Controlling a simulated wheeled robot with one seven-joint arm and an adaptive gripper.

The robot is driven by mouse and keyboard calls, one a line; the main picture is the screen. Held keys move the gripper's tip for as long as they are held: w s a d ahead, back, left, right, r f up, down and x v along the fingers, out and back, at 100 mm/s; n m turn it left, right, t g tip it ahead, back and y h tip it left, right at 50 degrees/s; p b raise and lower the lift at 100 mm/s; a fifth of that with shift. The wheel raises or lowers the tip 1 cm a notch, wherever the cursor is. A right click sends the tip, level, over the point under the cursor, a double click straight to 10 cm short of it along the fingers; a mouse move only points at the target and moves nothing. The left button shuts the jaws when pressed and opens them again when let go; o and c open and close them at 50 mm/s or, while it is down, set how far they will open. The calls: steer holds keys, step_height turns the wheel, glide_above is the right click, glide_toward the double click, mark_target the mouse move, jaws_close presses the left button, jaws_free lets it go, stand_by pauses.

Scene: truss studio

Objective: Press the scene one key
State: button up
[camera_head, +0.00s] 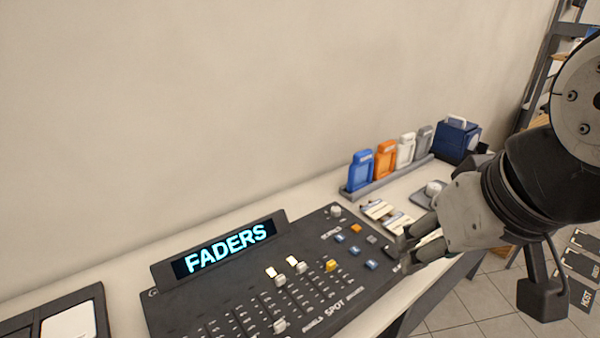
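A dark control console (210,308) lies on the pale desk, with a lit display (225,248) reading "FADERS". At its right end is a small group of keys: an orange key (356,228) and several blue keys, including one at the upper left (340,238) and one at the lower right (372,265). The key labels are too small to read, so I cannot tell which is scene one. My gripper (404,252) is over the console's right edge, beside these keys, and hides part of that edge. Nothing shows held; its fingertips are too unclear to judge their spacing.
White and yellow fader caps (331,265) stand on the console. Behind my gripper are cards (377,209) and a rack (385,178) of blue, orange, white and grey items. A dark blue box (456,138) stands at the desk's far end.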

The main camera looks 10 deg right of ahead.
steer(key=shift+c, duration=0.6)
jaws_close()
stand_by(0.6)
